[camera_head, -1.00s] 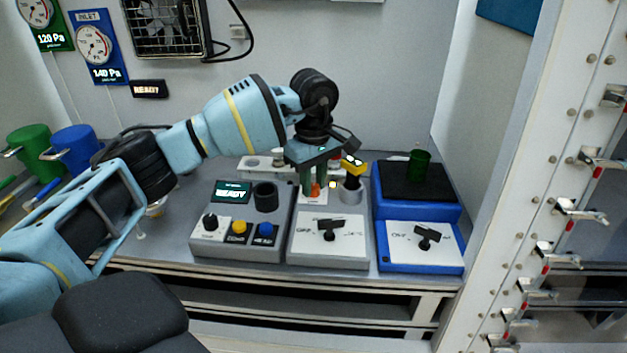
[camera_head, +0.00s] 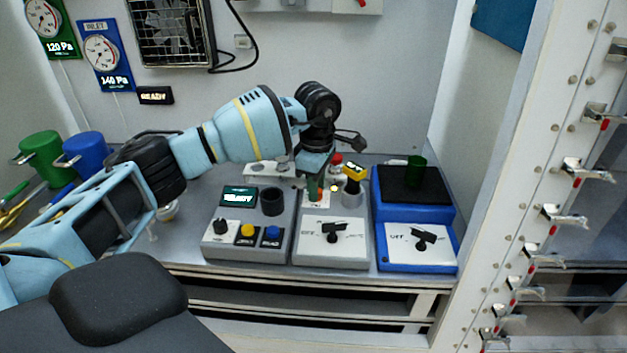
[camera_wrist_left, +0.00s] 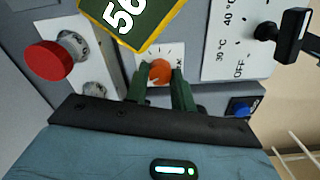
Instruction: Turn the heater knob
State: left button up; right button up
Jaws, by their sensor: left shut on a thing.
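The knob stands on a white plate (camera_wrist_left: 172,52) with marks and partly hidden lettering. A black lever knob (camera_head: 332,231) sits on the white dial of the grey box (camera_head: 303,255). That dial shows OFF and degree marks in the left wrist view (camera_wrist_left: 240,40). Another black lever knob (camera_head: 421,238) sits on the blue box (camera_head: 384,262), whose dial also reads OFF. I cannot tell from labels which is the heater knob. My right gripper is not in view.
A yellow-framed display (camera_head: 355,171) tops a grey cylinder close beside my gripper. A red mushroom button (camera_wrist_left: 48,61) is also near. A grey button box (camera_head: 214,254) is left, and a white post with clamps (camera_head: 560,150) right.

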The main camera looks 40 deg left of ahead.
pick_arm(q)
jog(key=n, duration=0.1)
jog(key=n+p, duration=0.1)
jog(key=n, duration=0.1)
jog(key=n+p, duration=0.1)
jog(key=shift+r+n, duration=0.25)
jog(key=shift+n, duration=0.05)
jog(key=n+p, duration=0.2)
jog(key=n, duration=0.4)
jog(key=shift+f+n+p, duration=0.15)
jog(key=shift+n+p, duration=0.25)
jog(key=shift+n, duration=0.4)
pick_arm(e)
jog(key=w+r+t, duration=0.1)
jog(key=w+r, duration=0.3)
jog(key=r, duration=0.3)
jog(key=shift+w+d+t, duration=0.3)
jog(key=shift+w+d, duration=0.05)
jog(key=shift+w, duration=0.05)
pick_arm(q)
jog(key=shift+f, duration=0.1)
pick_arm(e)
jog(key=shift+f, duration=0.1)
pick_arm(q)
jog(key=o, duration=1)
